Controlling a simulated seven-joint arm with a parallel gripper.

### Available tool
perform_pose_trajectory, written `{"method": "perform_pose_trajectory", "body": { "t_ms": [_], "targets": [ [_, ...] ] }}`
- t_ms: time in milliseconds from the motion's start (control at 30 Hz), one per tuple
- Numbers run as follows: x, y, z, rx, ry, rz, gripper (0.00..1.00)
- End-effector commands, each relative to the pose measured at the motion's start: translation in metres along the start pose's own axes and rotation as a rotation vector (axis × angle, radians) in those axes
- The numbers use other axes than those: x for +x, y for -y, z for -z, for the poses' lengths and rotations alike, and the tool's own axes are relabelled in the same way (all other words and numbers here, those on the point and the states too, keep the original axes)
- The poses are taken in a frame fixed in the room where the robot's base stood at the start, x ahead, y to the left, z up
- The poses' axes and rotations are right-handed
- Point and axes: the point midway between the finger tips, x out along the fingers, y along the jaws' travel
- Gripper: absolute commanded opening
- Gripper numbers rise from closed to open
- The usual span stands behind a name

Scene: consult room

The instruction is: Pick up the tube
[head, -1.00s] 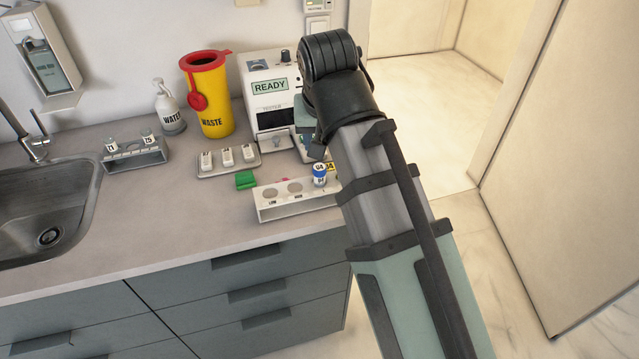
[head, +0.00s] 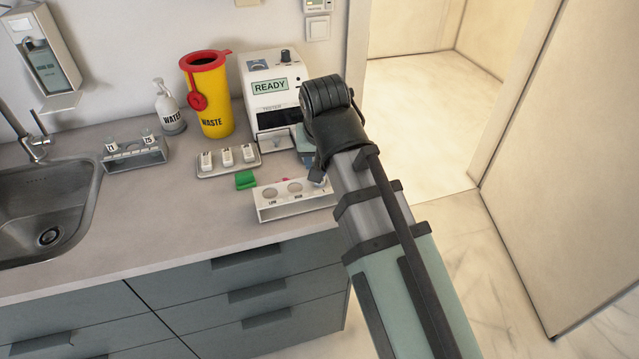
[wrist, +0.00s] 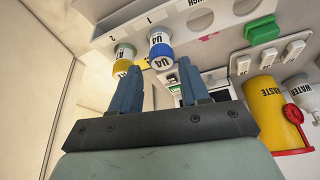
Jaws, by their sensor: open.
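A tube with a blue cap and a white label reading U4 (wrist: 160,50) stands in the white rack (wrist: 215,18) in the wrist view. A second tube with a yellow-green band (wrist: 123,58) stands beside it, left in that view. My gripper (wrist: 158,66) is open. Its two blue-grey fingers point toward the rack, with the blue-capped tube showing between their tips. I cannot tell how deep the tube is between them. The yellow-green tube shows just past the left finger. In the head view the rack (head: 265,212) is at the counter's front edge, and my arm hides both tubes.
A green block (head: 245,180) and a tray with white pieces (head: 215,172) lie behind the rack. The tester (head: 268,95) reading READY, yellow waste bin (head: 212,100) and water bottle (head: 170,110) stand at the back. Another tube rack (head: 135,160) is near the sink (head: 40,215).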

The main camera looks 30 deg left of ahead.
Motion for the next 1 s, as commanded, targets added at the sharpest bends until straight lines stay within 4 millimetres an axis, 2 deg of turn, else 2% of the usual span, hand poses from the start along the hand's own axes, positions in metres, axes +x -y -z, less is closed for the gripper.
{"method": "perform_pose_trajectory", "body": {
  "t_ms": [400,733,1000],
  "targets": [
    [0.041,0.003,-0.002,0.0,0.001,-0.001,0.46],
    [0.047,0.003,-0.002,0.0,-0.001,0.0,0.46],
    [0.047,0.003,-0.002,0.0,0.0,0.0,0.2]
  ]
}}
